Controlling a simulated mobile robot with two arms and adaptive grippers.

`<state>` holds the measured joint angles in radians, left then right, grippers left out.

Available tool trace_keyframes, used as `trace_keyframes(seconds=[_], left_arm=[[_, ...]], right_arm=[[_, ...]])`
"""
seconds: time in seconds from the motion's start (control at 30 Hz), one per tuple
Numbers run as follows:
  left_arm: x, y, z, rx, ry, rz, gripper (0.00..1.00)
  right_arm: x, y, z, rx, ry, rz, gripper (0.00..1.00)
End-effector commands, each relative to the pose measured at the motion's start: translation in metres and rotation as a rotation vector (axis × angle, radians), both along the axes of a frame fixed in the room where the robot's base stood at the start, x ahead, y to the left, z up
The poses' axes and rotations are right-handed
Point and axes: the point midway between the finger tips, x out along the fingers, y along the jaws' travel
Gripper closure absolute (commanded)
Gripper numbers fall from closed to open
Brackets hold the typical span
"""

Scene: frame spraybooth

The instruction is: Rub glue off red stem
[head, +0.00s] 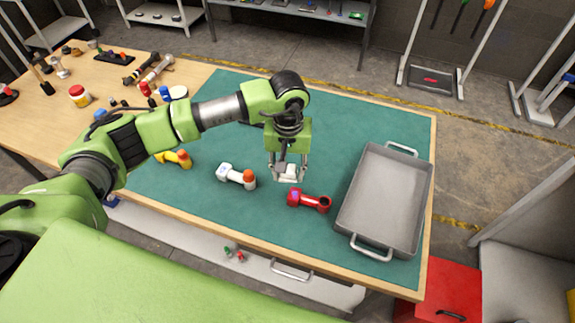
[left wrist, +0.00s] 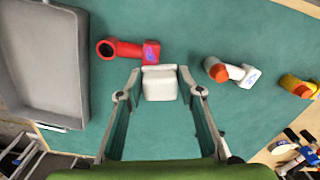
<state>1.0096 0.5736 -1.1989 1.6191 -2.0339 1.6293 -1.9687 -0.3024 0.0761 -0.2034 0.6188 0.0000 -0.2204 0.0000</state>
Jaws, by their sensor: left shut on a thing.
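The red stem (head: 309,201) lies on the green mat, with a purple-blue glue patch on its end block. It also shows in the left wrist view (left wrist: 128,50), with its round open end to the left and the glue patch on the right block. My left gripper (head: 287,173) is shut on a white block (left wrist: 159,83), which looks like a pad or eraser. The white block is close beside the glue-marked end of the red stem; I cannot tell whether they touch. My right gripper is not in view.
A white stem with an orange end (head: 236,177) and a yellow stem (head: 175,159) lie to the left on the mat (head: 220,220). A grey metal tray (head: 385,200) stands on the right. Tools and jars crowd the table's left end. The mat's front strip is clear.

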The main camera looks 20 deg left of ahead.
Motion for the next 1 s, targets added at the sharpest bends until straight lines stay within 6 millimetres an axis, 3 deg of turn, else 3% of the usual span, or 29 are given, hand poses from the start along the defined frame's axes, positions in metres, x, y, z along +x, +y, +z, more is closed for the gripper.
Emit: trace_keyframes(seconds=[0.5, 1.0], left_arm=[[-0.001, 0.000, -0.050, 0.000, 0.002, -0.001, 0.83], [0.000, 0.000, -0.054, 0.000, 0.001, -0.001, 0.83]], right_arm=[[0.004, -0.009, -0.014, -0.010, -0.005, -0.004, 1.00], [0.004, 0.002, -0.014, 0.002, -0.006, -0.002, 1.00]])
